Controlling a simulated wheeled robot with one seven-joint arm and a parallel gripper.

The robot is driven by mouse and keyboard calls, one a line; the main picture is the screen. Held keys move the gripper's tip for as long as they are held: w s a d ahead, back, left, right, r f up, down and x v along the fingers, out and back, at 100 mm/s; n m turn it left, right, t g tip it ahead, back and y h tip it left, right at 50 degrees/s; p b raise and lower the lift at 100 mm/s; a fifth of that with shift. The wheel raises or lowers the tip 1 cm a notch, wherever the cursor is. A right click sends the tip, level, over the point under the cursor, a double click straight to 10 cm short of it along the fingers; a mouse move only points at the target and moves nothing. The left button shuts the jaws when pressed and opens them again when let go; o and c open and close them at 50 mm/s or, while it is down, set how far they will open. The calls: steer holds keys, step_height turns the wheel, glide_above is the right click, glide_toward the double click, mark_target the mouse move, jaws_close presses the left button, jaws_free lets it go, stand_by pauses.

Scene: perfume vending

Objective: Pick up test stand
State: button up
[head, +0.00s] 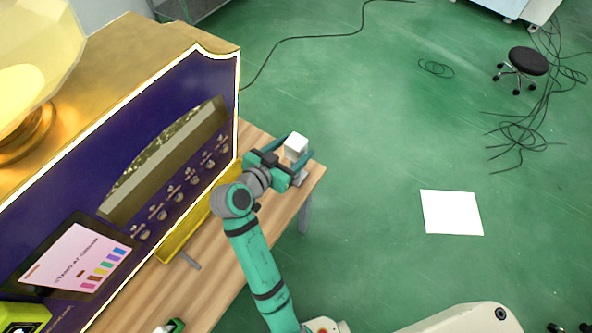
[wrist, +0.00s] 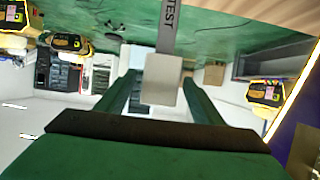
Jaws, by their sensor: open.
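The test stand shows as a pale cube (head: 295,147) near the far right end of the wooden table in the head view. In the wrist view its pale block (wrist: 162,80) sits in the middle, with a grey strip lettered "TEST" running to the top edge. My gripper (head: 303,145) has its two green fingers open, one on each side of the block. The fingers also flank it in the wrist view (wrist: 160,84). I cannot tell whether either finger touches it. The lower part of the stand is mostly hidden by my gripper in the head view.
A purple and gold vending machine (head: 160,165) stands on the wooden table (head: 215,285), close left of my arm. A gold tray (head: 185,235) runs along its front. A white square (head: 452,212), a black stool (head: 528,61) and loose cables are on the green floor, which is mostly clear.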

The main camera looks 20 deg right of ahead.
steer(key=x, duration=0.5)
steer(key=shift+d+r, duration=0.1)
steer(key=shift+r, duration=0.15)
jaws_close()
